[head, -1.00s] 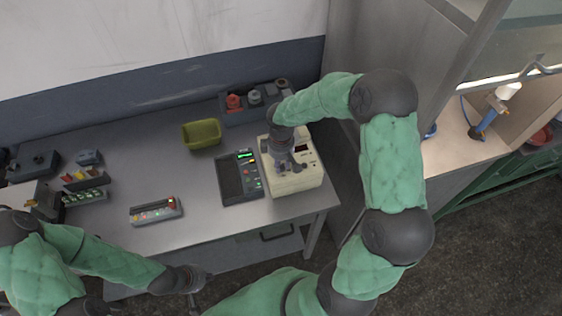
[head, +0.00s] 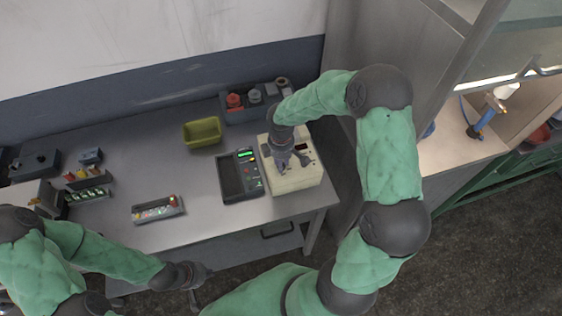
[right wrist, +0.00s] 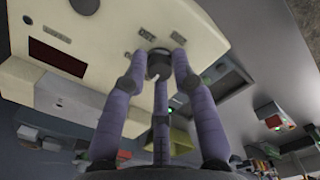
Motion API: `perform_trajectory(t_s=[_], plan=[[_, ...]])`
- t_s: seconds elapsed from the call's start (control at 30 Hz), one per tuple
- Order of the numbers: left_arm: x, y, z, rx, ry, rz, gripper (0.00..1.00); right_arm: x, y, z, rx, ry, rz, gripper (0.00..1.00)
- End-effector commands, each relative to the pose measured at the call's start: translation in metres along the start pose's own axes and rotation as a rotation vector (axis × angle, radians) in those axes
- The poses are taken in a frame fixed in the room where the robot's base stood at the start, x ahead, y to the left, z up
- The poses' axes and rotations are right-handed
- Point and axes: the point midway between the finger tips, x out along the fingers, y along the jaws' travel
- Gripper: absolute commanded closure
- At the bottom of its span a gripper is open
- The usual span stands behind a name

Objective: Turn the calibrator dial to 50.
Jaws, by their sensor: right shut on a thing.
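The calibrator (head: 302,181) is a cream box at the right end of the grey table. My right gripper (head: 289,168) is over its top, with the fingers reaching down. In the right wrist view my right gripper (right wrist: 158,68) is shut on the dark round dial (right wrist: 159,62), with fingers on several sides of it. Small labels sit around the dial, too small to read. The calibrator's dark red display window (right wrist: 57,57) looks blank there. In the head view the dial is hidden by the gripper. My left gripper (head: 196,292) is low, off the table's front edge; its fingers are unclear.
A dark device with a green screen (head: 240,176) stands close left of the calibrator. Behind are a yellow-green bin (head: 202,132) and a grey holder with knobs (head: 254,101). A grey strip of small parts (head: 157,209) lies further left. Bare table (head: 140,170) lies between.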

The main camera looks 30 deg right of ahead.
Motion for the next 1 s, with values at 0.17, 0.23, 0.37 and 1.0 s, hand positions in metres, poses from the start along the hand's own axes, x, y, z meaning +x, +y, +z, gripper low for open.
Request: perform_trajectory(t_s=[0.17, 0.23, 0.37, 1.0], plan=[[0.000, 0.000, 0.000, 0.000, 0.000, 0.000, 1.00, 0.001, -0.001, 0.000, -0.001, -0.001, -0.001, 1.00], [0.000, 0.000, 0.000, 0.000, 0.000, 0.000, 1.00, 0.001, -0.001, 0.000, -0.001, -0.001, -0.002, 0.59], [0.000, 0.000, 0.000, 0.000, 0.000, 0.000, 1.00, 0.001, -0.001, 0.000, -0.001, -0.001, -0.001, 0.49], [0.000, 0.000, 0.000, 0.000, 0.000, 0.000, 1.00, -0.057, 0.001, -0.001, 0.000, 0.002, 0.005, 0.49]])
